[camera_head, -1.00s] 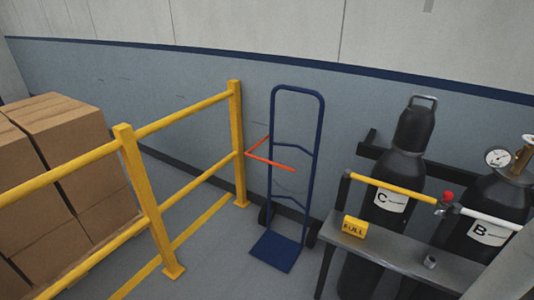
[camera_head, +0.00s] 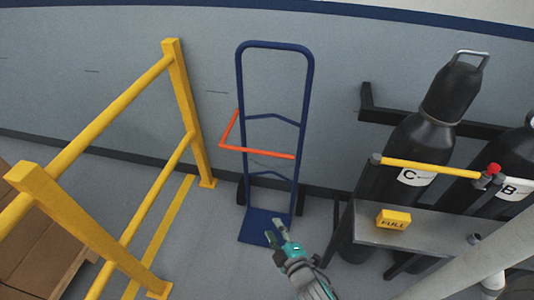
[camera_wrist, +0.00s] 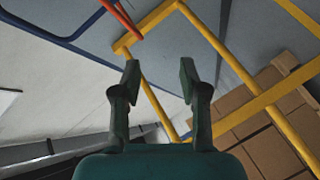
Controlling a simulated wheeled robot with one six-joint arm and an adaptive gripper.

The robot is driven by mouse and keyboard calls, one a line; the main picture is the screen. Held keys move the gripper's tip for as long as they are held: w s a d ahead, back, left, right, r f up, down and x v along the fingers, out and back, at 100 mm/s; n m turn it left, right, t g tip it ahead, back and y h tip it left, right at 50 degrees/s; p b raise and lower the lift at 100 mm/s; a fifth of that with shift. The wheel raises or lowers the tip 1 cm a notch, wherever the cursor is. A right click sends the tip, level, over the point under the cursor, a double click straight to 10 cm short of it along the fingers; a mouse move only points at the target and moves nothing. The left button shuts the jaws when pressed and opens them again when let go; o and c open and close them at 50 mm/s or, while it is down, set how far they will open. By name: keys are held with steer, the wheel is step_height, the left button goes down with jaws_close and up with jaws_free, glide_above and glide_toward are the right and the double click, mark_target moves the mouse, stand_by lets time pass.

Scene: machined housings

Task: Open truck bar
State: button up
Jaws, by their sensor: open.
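A blue hand truck (camera_head: 307,110) stands upright against the grey wall, with its toe plate on the floor. Its orange-red bar (camera_head: 258,153) runs across the front of the frame and bends back at its left end. My gripper (camera_head: 277,230) is open and empty, low in front of the toe plate and below the bar in the head view. In the wrist view my gripper (camera_wrist: 158,72) shows both fingers apart with nothing between them. Part of the orange bar (camera_wrist: 122,20) and the blue frame (camera_wrist: 75,38) show at the upper left there, apart from the fingers.
A yellow guard rail (camera_head: 182,100) stands left of the truck, with cartons (camera_head: 40,255) behind it. To the right are black gas cylinders (camera_head: 415,145), a yellow bar (camera_head: 430,167) and a grey shelf (camera_head: 450,236) with a yellow FULL block (camera_head: 393,219).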

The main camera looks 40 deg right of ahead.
mark_target(267, 152)
steer(key=w+d+r+n+h, duration=0.1)
steer(key=w+d, duration=0.4)
steer(key=w, duration=0.3)
steer(key=w+d+n+h, duration=0.1)
steer(key=w+d, duration=0.5)
steer(key=w, duration=0.2)
steer(key=w+d+r+n+h, duration=0.1)
steer(key=w+d, duration=0.5)
steer(key=w, duration=0.2)
steer(key=shift+w+r+g+h, duration=0.2)
steer(key=shift+r+g+h, duration=0.1)
steer(key=shift+r+g, duration=0.1)
jaws_close()
